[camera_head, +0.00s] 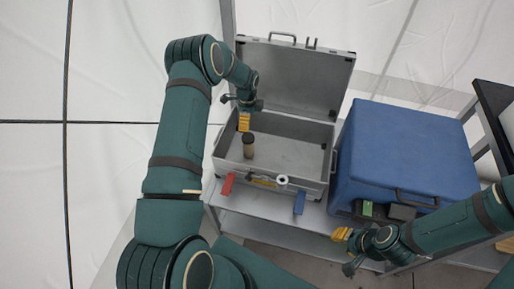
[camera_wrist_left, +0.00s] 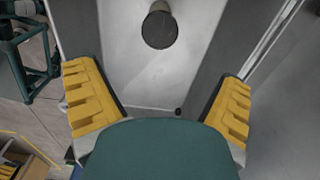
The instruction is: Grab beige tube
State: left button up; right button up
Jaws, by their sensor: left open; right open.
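The beige tube (camera_head: 248,150) with a dark top stands upright inside the open metal case (camera_head: 312,188), near its left side. In the left wrist view the tube (camera_wrist_left: 160,27) is seen from above, with its dark round end at the top middle. My left gripper (camera_head: 244,121) is over the left part of the case, just above the tube in the head view. Its yellow fingers (camera_wrist_left: 158,100) are spread wide and empty, and the tube lies beyond them, not between them. My right gripper (camera_head: 344,240) is open and empty at the lower right, in front of the shelf.
The case lid (camera_head: 295,75) stands open behind. A red piece (camera_head: 228,184), a white round piece (camera_head: 282,180) and a blue piece (camera_head: 299,203) are at the case front. A large blue box (camera_head: 410,150) stands at the right. The right part of the case floor is clear.

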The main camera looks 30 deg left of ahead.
aim_at(248, 137)
pick_arm(q)
notch_tip(248, 137, down, 8)
jog(key=shift+a+f+b, duration=0.15)
jog(key=shift+f+b, duration=0.1)
jog(key=shift+b, duration=0.5)
jog(key=shift+s+f+b, duration=0.1)
jog(key=shift+f+b, duration=0.55)
jog(key=shift+f, duration=2)
jog(key=shift+r, duration=0.1)
jog(key=c, duration=1.5)
